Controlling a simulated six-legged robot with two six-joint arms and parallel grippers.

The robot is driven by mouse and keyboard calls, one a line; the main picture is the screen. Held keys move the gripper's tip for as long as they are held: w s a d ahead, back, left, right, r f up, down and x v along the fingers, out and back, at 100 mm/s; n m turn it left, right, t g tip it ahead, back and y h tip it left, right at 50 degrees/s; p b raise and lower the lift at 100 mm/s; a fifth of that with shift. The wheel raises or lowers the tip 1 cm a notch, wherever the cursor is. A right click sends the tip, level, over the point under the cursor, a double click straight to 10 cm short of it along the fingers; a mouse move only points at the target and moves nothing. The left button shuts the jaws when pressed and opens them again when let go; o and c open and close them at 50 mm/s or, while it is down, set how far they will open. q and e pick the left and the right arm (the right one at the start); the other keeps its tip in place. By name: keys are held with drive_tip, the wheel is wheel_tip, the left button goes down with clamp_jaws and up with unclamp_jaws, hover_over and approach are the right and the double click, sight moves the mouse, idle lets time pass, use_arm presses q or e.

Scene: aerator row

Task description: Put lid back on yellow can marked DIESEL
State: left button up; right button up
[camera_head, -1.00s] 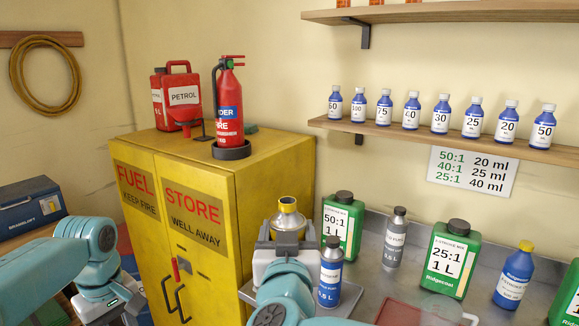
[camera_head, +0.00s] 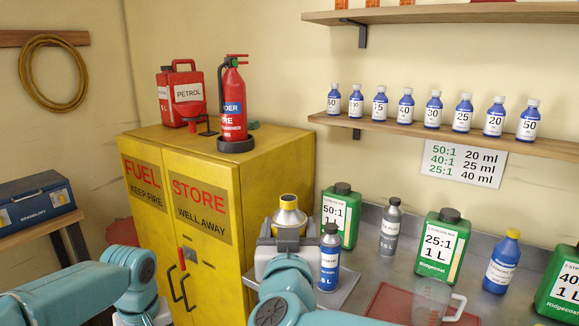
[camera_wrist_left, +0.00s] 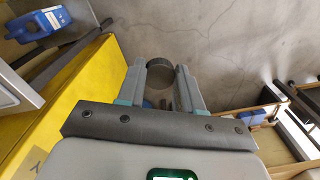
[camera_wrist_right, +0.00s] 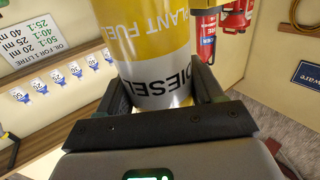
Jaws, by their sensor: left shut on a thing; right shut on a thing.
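My left gripper (camera_wrist_left: 160,90) is shut on a round, dark grey-brown disc, which looks like the lid (camera_wrist_left: 160,67). In the head view only the left arm shows at the lower left; its fingertips are out of frame.
A yellow fuel cabinet (camera_head: 205,265) stands behind on the left, with a fire extinguisher (camera_head: 232,110) on top. A blue bottle (camera_head: 329,262) stands close to the right gripper. Green cans (camera_head: 443,250) and a clear jug (camera_head: 432,300) on a red mat (camera_head: 390,303) occupy the bench.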

use_arm(q)
drive_tip(key=s+d+f+m, duration=0.3)
drive_tip(key=d+f+m, duration=0.3)
drive_tip(key=f, duration=0.2)
drive_tip(key=shift+s+d+m, duration=0.15)
drive_tip(key=shift+d+m, duration=0.15)
drive_tip(key=shift+d, duration=0.05)
use_arm(e)
drive_tip(key=s+d+f, duration=0.1)
drive_tip(key=d+f, duration=0.8)
drive_tip(key=f, duration=0.5)
drive_tip(key=s+d+f, duration=0.2)
drive_tip(key=d+f, duration=0.8)
drive_tip(key=f, duration=0.4)
drive_tip(key=shift+s+d+f, duration=0.15)
drive_tip(key=shift+d, duration=0.05)
use_arm(q)
drive_tip(key=shift+s, duration=0.1)
use_arm(e)
drive_tip(key=shift+s, duration=0.1)
drive_tip(key=s+a+f+n+g+y, duration=0.2)
drive_tip(key=s+a+f+n+y, duration=0.1)
drive_tip(key=a, duration=0.4)
drive_tip(key=s+a+f+n+g+y, duration=0.2)
drive_tip(key=s+a+f+n+y, duration=0.2)
drive_tip(key=a+y, duration=0.4)
drive_tip(key=shift+f+n+y, duration=0.3)
drive_tip(key=shift+f+n, duration=0.2)
drive_tip(key=shift+f, duration=0.05)
